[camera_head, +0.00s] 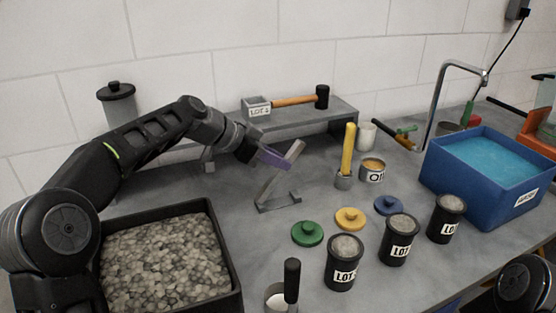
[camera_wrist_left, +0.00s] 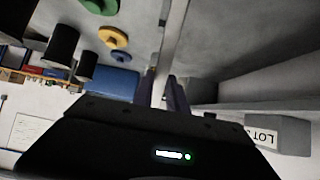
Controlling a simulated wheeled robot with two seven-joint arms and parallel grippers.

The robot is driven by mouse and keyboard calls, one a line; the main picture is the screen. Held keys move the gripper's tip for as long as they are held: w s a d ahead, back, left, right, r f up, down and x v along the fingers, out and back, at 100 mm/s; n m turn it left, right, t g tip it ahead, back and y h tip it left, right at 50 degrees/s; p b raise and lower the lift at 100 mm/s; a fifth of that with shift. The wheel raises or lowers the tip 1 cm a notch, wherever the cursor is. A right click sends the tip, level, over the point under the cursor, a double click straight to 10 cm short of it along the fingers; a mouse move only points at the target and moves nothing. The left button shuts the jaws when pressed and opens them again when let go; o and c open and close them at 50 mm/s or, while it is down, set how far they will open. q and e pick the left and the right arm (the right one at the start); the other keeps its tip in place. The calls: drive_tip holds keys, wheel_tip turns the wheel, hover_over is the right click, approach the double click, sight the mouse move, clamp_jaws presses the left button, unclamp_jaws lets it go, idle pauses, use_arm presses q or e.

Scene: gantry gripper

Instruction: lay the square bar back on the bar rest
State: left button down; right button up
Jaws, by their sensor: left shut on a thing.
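My left gripper (camera_head: 284,160) has purple fingers and is shut on the light grey square bar (camera_head: 295,149) near its upper end. The bar is tilted, its upper end leaning right and its lower part running down to the left. In the left wrist view the bar (camera_wrist_left: 173,38) stands out from between the two fingers (camera_wrist_left: 165,92). The grey bar rest (camera_head: 280,202) is low on the bench, just below the bar. The bar's lower end overlaps the rest in the picture; I cannot tell whether they touch. My right gripper is out of view.
A raised grey shelf (camera_head: 338,110) with a hammer (camera_head: 295,101) is behind. A yellow-handled tool (camera_head: 348,150) stands in a holder to the right. Green (camera_head: 307,233), yellow and blue lids and black lot cups lie in front. A stone-filled tray (camera_head: 238,290) is left.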

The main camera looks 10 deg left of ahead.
use_arm(q)
drive_tip(key=shift+f, duration=0.15)
drive_tip(key=c, duration=1.3)
unclamp_jaws()
drive_tip(key=shift+r, duration=0.2)
drive_tip(key=shift+a+r, duration=0.1)
drive_tip(key=v, duration=1.1)
drive_tip(key=shift+s+a+r+b, duration=0.2)
drive_tip(key=shift+s+a+b, duration=0.05)
drive_tip(key=shift+b, duration=0.1)
